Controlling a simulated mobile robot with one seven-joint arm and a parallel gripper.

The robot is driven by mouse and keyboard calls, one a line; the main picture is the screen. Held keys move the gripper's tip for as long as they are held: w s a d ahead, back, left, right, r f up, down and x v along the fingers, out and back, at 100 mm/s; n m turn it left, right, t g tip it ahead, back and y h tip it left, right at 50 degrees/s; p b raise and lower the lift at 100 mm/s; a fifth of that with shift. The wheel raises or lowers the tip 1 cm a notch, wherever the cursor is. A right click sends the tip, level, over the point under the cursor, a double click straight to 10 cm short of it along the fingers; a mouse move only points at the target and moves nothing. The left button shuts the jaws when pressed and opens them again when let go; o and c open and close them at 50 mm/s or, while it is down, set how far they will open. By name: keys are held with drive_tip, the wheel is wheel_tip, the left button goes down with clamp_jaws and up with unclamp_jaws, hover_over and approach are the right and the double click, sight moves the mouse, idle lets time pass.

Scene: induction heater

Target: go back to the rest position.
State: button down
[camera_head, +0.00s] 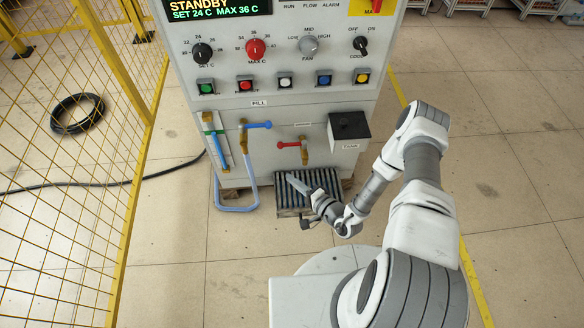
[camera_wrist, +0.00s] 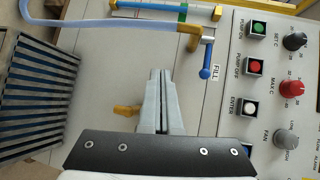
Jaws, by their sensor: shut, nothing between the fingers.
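My gripper (camera_head: 293,180) is shut and empty at the end of my bent arm, in front of the lower part of the heater cabinet (camera_head: 262,124). In the head view it shows over the dark slatted grille (camera_head: 283,195) near the floor, below the red-handled valve (camera_head: 292,144). In the wrist view its two fingers (camera_wrist: 161,75) lie together against the pale panel. The blue-handled fill valve (camera_wrist: 206,62) is to the right of the fingertips, apart from them. A brass fitting (camera_wrist: 126,111) shows left of the fingers.
A yellow mesh fence (camera_head: 75,150) stands on the left. A black box marked tank (camera_head: 348,125) juts from the cabinet's right side. A light blue hose (camera_head: 237,208) loops down in front. A black cable (camera_head: 175,168) lies on the floor.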

drive_tip(key=shift+s, duration=0.3)
drive_tip(key=shift+r, duration=0.1)
